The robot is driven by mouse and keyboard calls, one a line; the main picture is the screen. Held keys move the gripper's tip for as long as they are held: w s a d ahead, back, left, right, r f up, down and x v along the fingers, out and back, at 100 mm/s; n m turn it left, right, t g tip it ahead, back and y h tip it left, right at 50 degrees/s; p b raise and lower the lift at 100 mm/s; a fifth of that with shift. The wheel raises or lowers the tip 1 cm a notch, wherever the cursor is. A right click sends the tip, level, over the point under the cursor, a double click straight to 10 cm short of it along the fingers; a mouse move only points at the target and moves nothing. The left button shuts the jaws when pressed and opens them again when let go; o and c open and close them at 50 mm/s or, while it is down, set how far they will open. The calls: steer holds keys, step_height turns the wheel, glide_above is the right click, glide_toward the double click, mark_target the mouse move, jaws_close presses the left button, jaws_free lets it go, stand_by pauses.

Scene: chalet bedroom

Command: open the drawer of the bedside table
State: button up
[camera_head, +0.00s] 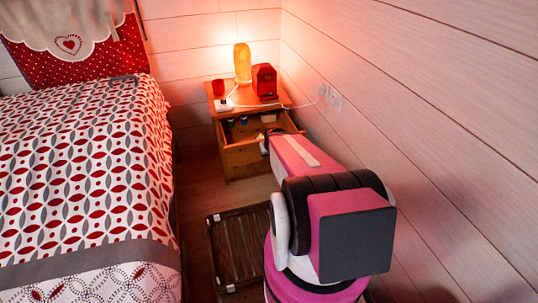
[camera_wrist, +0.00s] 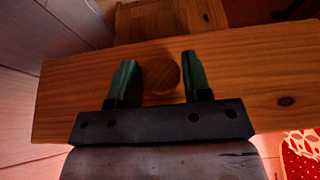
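The wooden bedside table (camera_head: 217,103) stands in the corner between the bed and the right wall. Its drawer (camera_head: 236,139) appears pulled out below the top, with small bottles or jars visible inside. In the wrist view, the drawer front (camera_wrist: 75,90) is a wide plank with a round wooden knob (camera_wrist: 163,75). My gripper (camera_wrist: 161,72) is open, with one green finger on each side of the knob. Narrow gaps appear between the fingers and the knob. In the head view, my arm hides the gripper, the knob and part of the drawer.
A yellow lamp (camera_head: 242,63), a red box-like item (camera_head: 264,81) and a white cable lie on the table top. The bed (camera_head: 80,170) is at left, and the plank wall (camera_head: 430,90) is close at right. A dark slatted mat (camera_head: 234,245) lies on the floor between.

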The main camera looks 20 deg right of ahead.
steer(key=shift+o, duration=1.2)
